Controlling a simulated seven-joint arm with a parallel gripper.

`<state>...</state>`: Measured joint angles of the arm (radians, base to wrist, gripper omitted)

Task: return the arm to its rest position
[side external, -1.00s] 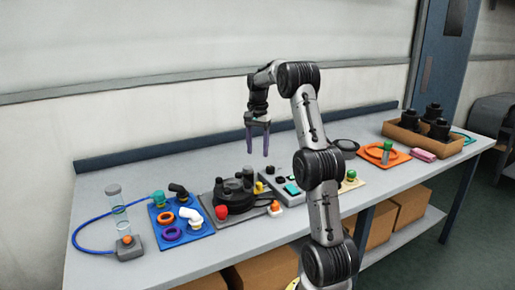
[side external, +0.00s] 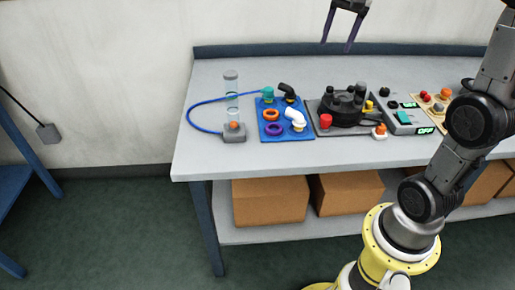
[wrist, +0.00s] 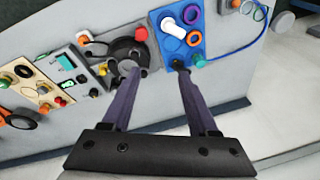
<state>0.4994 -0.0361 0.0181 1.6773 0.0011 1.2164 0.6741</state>
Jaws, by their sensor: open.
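My gripper (side external: 336,46) hangs fingers-down at the top edge of the side view, above the back of the workbench (side external: 215,160). Its two dark purple fingers are apart with nothing between them. In the wrist view, my gripper (wrist: 155,72) shows both fingers spread, clear of the bench items below. Most of my upper arm is cut off in the side view; my yellow base shows at lower right.
A blue board (side external: 285,133) holds rings and fittings. Beside it are a black round device (side external: 343,105), a grey box with green displays (side external: 405,118), and a clear tube (side external: 231,90) with a blue hose. Cardboard boxes (side external: 270,200) sit on the lower shelf.

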